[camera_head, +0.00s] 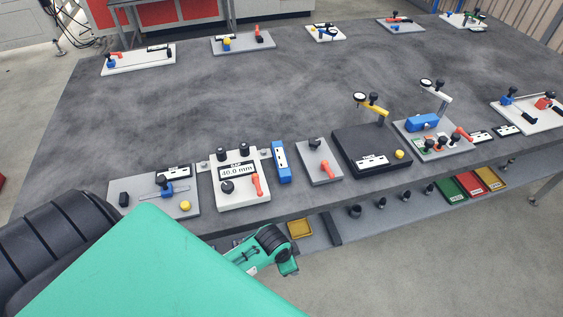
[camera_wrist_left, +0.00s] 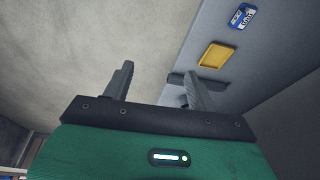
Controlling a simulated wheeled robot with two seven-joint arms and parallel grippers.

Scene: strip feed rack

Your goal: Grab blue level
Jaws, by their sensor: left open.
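The blue level (camera_head: 281,162) is a blue block with a white label, lying on the grey table between the white "40.0 mm" gauge block (camera_head: 240,180) and a grey plate with a red-orange handle (camera_head: 319,162). My left gripper (camera_wrist_left: 160,90) is open and empty in the left wrist view, its two grey fingers apart. In the head view my left wrist shows low, in front of the table's front edge, apart from the level; its fingertips are not clear there. My right gripper is in neither view.
A black plate with a dial stand (camera_head: 372,150) is to the right. A yellow tray (camera_head: 300,228) sits on the lower shelf, also in the wrist view (camera_wrist_left: 214,55), near a blue labelled item (camera_wrist_left: 242,16). The table's middle is clear.

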